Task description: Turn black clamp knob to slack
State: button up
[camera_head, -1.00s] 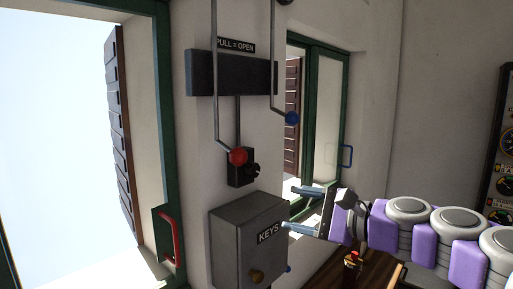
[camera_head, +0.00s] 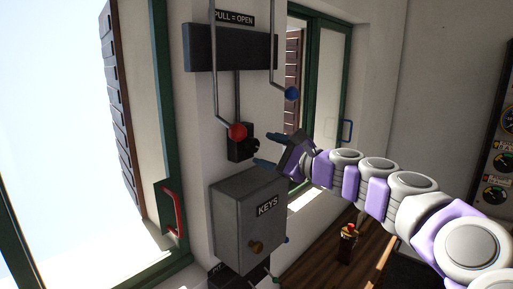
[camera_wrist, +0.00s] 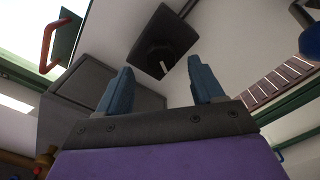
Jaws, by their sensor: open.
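The black clamp knob (camera_head: 254,146) sits on a small black block (camera_head: 240,154) on the white wall, just below the red ball (camera_head: 237,131) of a pull rod. My gripper (camera_head: 264,149) is open and empty, with its blue fingers pointing at the knob from the right. In the wrist view the knob (camera_wrist: 156,57) lies ahead, between and beyond the two spread fingertips (camera_wrist: 161,78). A gap shows between fingers and knob. Whether either fingertip touches the block cannot be told.
A grey KEYS box (camera_head: 247,223) juts from the wall just below my gripper. A rod with a blue ball (camera_head: 292,94) hangs above it. A red window handle (camera_head: 172,208) is at left. A red bottle-like object (camera_head: 348,243) stands on the wooden surface below.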

aim_at(255, 147)
jog(key=x, duration=0.3)
jog(key=shift+w, duration=0.2)
jog(key=shift+w+a, duration=0.2)
jog(key=shift+a, duration=0.3)
jog(key=c, duration=1.1)
